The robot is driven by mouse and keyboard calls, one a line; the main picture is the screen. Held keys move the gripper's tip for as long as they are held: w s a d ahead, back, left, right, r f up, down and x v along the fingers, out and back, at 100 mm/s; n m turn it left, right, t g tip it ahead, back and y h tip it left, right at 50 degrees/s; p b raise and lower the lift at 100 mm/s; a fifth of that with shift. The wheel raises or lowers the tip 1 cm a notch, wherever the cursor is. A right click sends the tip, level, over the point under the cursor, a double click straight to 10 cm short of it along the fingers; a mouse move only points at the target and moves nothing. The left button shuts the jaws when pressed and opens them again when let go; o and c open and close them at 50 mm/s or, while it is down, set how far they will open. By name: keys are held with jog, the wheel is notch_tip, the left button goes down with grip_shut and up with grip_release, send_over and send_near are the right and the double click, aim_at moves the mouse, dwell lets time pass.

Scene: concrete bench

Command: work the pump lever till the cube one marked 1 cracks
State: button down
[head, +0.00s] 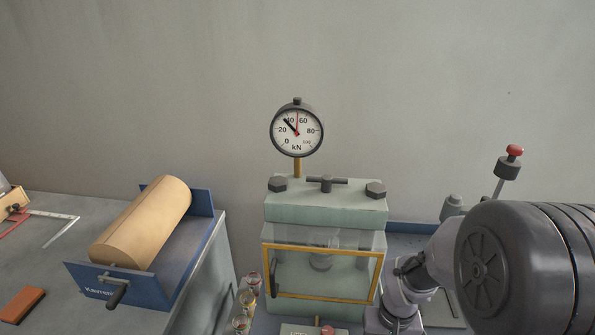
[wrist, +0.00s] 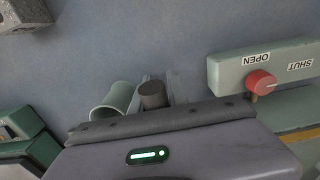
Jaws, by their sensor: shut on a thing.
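The pale green press (head: 325,208) stands at the centre of the head view. Its gauge (head: 297,130) has the black needle between 20 and 40 kN and a red needle near 50. Behind the yellow-framed clear guard (head: 320,247) a grey rounded shape shows dimly; no cube marked 1 can be made out. My gripper (wrist: 152,82) shows at the lower middle of the wrist view, shut around the dark round end of the pump lever (wrist: 152,95). The lever's lower part is hidden. In the head view my arm hides the jaws.
A red valve knob (wrist: 261,82) sits by OPEN and SHUT labels. A speckled grey block (wrist: 25,12) lies at the wrist view's upper left. A red-topped rod (head: 515,151) stands behind my arm. Left are a blue cradle (head: 118,284) with a tan roll (head: 142,222) and small jars (head: 247,297).

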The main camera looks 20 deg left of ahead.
jog(key=shift+f, duration=0.25)
jog(key=r+p, duration=0.2)
jog(key=r, duration=0.1)
jog(key=r+p, duration=0.1)
jog(key=p, duration=0.1)
jog(key=shift+w+a+r, duration=0.15)
jog(key=shift+w+r, duration=0.15)
jog(key=shift+w, duration=0.1)
jog(key=r+p, duration=0.1)
jog(key=w+r+p, duration=0.1)
jog(key=r, duration=0.1)
jog(key=r+p, duration=0.1)
jog(key=p, duration=0.1)
jog(key=shift+w+a+r, duration=0.15)
jog(key=shift+w+a, duration=0.05)
jog(key=shift+w, duration=0.15)
jog(key=shift+f, duration=0.2)
jog(key=c, duration=1.2)
grip_release()
notch_tip(320, 180, up, 24)
jog(key=p, duration=1.1)
jog(key=shift+r+p, duration=0.2)
jog(key=shift+p, duration=0.2)
